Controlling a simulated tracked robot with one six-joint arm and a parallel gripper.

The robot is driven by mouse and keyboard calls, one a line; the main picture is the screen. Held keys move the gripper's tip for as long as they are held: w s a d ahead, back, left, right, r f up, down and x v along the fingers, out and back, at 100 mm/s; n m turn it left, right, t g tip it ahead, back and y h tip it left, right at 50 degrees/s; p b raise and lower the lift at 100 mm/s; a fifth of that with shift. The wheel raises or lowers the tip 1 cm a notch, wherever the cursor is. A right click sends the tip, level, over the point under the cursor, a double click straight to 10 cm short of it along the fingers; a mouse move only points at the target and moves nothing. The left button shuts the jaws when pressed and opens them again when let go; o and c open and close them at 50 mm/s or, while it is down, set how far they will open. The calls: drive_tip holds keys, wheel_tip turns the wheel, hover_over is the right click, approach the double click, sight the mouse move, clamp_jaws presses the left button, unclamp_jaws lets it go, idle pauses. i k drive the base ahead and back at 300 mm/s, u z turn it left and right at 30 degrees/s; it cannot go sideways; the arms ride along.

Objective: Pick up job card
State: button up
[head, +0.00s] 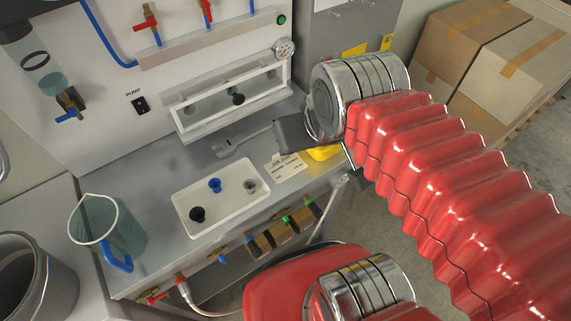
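The job card (287,167) is a small off-white card with printed lines, lying on the grey bench top near its right end. My gripper is at the end of my red-sleeved arm, above and to the right of the card. Only a dark grey part of my gripper (292,133) shows beyond the metal wrist. It appears just behind the card in the picture, and no contact with the card can be made out. The fingertips cannot be made out clearly, so their opening is unclear.
A white tray (208,222) with black, blue and grey stoppers sits left of the card. A grey flat tool (238,146) lies behind it. A yellow object (325,153) is partly hidden by my wrist. A jug (107,235) stands at left; valves line the bench's front edge.

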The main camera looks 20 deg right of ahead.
sight(280, 169)
drive_tip(key=u, duration=0.15)
drive_tip(key=k, duration=0.5)
drive_tip(key=u, duration=0.6)
drive_tip(key=k, duration=0.8)
drive_tip(key=u, duration=0.9)
drive_tip(key=i, duration=0.9)
drive_tip(key=u, duration=0.25)
